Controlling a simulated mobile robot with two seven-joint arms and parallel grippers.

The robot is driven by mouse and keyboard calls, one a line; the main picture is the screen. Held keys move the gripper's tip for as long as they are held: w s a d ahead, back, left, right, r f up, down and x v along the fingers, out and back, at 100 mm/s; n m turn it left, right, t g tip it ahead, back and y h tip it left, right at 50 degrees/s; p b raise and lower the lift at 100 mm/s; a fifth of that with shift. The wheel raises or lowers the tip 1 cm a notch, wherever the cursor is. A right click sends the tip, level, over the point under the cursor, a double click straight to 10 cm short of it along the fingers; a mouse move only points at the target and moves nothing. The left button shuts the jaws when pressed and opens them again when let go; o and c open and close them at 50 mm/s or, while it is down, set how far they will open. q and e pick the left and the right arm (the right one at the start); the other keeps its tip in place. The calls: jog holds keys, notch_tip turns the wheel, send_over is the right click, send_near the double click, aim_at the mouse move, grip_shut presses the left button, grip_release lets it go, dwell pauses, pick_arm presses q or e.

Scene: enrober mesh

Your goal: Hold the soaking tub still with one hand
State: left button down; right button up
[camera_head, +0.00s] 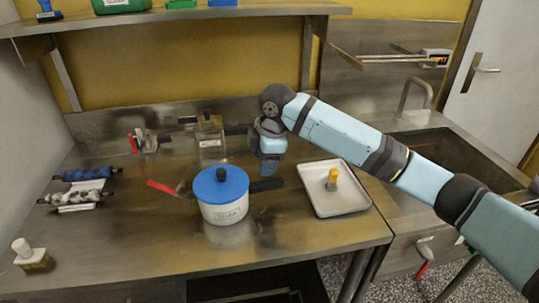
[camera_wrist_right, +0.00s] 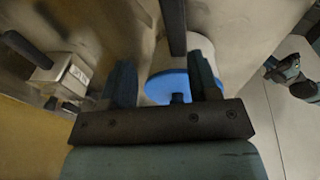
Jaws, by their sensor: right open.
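The soaking tub, a white round pot (camera_head: 226,213) with a blue lid (camera_head: 221,183) and dark knob, stands upright on the steel table. A dark handle (camera_head: 267,184) sticks out on its right side. My right gripper (camera_head: 267,172) points down just right of the tub, close to the handle. In the right wrist view its two open fingers (camera_wrist_right: 163,82) frame the blue lid (camera_wrist_right: 172,86) beyond them. A dark bar (camera_wrist_right: 176,25) runs down between the fingers; I cannot tell whether they touch it. The left gripper is not in view.
A pale tray (camera_head: 347,207) holding a yellow-topped item is right of the tub. A red-handled tool (camera_head: 160,187) lies left of it. A labelled metal box (camera_head: 211,151) stands behind. Rollers (camera_head: 78,196) and a stamp (camera_head: 33,257) lie at left. The table's front is clear.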

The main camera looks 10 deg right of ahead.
aim_at(270, 199)
jog(key=shift+s+d+r+g+h, duration=0.35)
jog(key=shift+d+r+g+h, duration=0.25)
jog(key=shift+g+h, duration=0.25)
notch_tip(270, 199, down, 12)
jog(key=shift+r, duration=0.15)
grip_shut()
dwell(0.3)
